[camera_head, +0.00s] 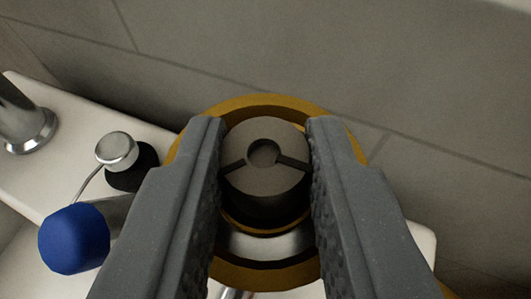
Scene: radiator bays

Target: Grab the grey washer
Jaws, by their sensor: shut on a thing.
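The grey washer (265,178) is a short round dark-grey piece with a round hollow in the middle and a slot on each side of it. It is in the centre of the head view, between the two grey fingers of my gripper (265,165). The gripper is shut on it, with one finger at its left side and one at its right. A brass-coloured ring (268,103) shows around and below it, partly hidden by the fingers. A shiny metal part (265,245) lies below the washer. I cannot tell whether the washer touches the ring.
At the left are a blue cap (74,238), a small silver knob (117,150) and a chrome pipe (22,115) by a white surface (60,120). Grey tiles (400,70) fill the top and right. Free room shows above the gripper.

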